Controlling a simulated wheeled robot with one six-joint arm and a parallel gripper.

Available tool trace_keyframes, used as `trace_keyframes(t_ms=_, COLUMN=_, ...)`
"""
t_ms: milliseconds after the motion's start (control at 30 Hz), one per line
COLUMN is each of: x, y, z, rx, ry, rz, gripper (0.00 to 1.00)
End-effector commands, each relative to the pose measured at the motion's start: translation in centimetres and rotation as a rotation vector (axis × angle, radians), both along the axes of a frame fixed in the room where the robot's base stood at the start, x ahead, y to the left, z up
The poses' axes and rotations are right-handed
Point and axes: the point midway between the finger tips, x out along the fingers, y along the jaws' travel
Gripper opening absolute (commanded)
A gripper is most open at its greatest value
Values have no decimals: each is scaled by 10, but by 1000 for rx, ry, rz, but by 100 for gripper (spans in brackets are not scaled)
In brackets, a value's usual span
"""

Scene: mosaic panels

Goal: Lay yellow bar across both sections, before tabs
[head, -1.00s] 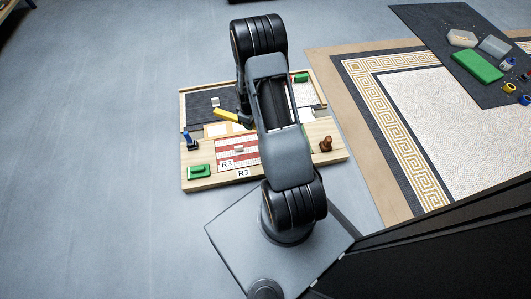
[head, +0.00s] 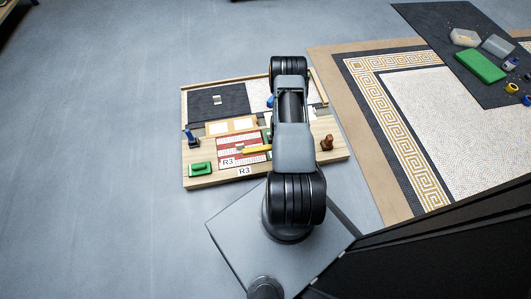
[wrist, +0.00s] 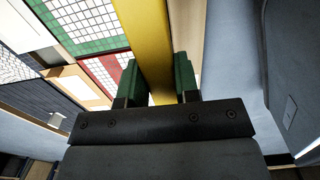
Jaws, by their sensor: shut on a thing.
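The yellow bar (head: 257,149) is over the right part of the red-and-white section (head: 228,149) in the head view. My arm hides its right end. In the wrist view my gripper (wrist: 155,82) is shut on the yellow bar (wrist: 150,40), with a green fingertip on each side. A green-and-white tiled section (wrist: 88,25) and the red section (wrist: 103,75) lie to the left of the bar there. In the head view my arm mostly hides the green section. I cannot tell whether the bar touches the sections, or which parts are the tabs.
The wooden board (head: 200,178) lies on grey floor. It carries a green block (head: 200,168), a blue clamp-like piece (head: 191,138), a brown knob (head: 327,142) and a dark panel (head: 205,103). A patterned mosaic floor (head: 440,110) lies to the right.

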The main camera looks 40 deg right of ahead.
Motion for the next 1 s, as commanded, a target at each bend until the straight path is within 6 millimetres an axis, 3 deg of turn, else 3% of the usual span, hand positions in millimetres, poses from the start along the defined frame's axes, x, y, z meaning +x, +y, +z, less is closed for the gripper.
trace_keyframes(t_ms=100, x=20, y=12, z=-25, rx=0, ry=-1, rz=2, gripper=2)
trace_keyframes(t_ms=300, x=39, y=23, z=-48, rx=0, ry=-1, rz=0, gripper=2)
trace_keyframes(t_ms=633, x=48, y=28, z=-60, rx=0, ry=0, rz=0, gripper=2)
trace_keyframes(t_ms=900, x=53, y=31, z=-93, rx=0, ry=-1, rz=-2, gripper=2)
trace_keyframes(t_ms=1000, x=53, y=30, z=-95, rx=0, ry=-2, rz=-2, gripper=2)
